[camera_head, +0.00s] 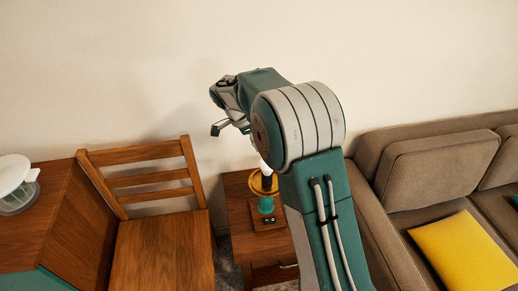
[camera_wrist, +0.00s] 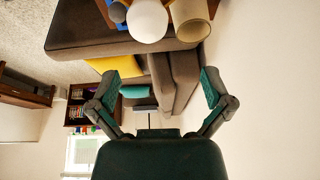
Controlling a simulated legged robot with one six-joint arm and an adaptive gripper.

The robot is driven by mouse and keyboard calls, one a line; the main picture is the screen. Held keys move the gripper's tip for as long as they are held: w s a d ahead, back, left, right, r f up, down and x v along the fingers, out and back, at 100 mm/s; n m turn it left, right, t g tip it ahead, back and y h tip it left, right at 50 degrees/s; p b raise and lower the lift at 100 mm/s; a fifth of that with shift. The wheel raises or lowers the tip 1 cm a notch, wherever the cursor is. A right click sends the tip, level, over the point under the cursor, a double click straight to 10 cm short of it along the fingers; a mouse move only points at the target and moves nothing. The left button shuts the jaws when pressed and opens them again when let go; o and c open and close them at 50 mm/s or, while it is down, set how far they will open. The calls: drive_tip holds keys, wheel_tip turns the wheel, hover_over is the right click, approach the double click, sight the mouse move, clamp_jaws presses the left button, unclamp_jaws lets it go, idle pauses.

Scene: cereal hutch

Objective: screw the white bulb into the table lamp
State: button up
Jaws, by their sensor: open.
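The table lamp (camera_head: 267,204) stands on the small wooden side table, with a teal stem and a gold ring. A white rounded shape, likely the bulb (camera_head: 265,167), shows at its top, partly hidden by my arm. I cannot tell how it is seated. In the wrist view, a white ball (camera_wrist: 147,21), apparently the same bulb, is at the top edge, beyond my fingertips. My gripper (camera_wrist: 158,80) is open with nothing between its fingers. In the head view my gripper (camera_head: 228,128) is raised above and left of the lamp, apart from it.
The side table (camera_head: 243,215) stands between a wooden chair (camera_head: 165,245) and a brown sofa (camera_head: 376,205) with a yellow cushion (camera_head: 465,252). A beige cylinder (camera_wrist: 190,22) is beside the white ball. A white-lidded container (camera_head: 15,185) stands on the cabinet at left.

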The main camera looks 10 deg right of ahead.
drive_tip(key=s+n+t+y, duration=0.1)
drive_tip(key=s+n+t, duration=0.25)
drive_tip(key=n, duration=1.15)
drive_tip(key=x, duration=0.7)
drive_tip(key=s+x, duration=0.1)
drive_tip(key=x, duration=0.3)
drive_tip(key=shift+f, duration=0.2)
drive_tip(key=c, duration=1)
drive_tip(key=shift+d+m+g+h, duration=0.15)
drive_tip(key=shift+m+g, duration=0.3)
drive_tip(key=shift+m, duration=0.45)
drive_tip(key=shift+a+m+g+h, duration=0.1)
drive_tip(key=shift+m+g+h, duration=0.25)
drive_tip(key=shift+m, duration=0.55)
drive_tip(key=shift+f+m, duration=0.1)
drive_tip(key=shift+m, duration=0.2)
drive_tip(key=m+g, duration=0.1)
drive_tip(key=m, duration=0.2)
drive_tip(key=shift+d+g, duration=0.1)
drive_tip(key=shift+g, duration=0.25)
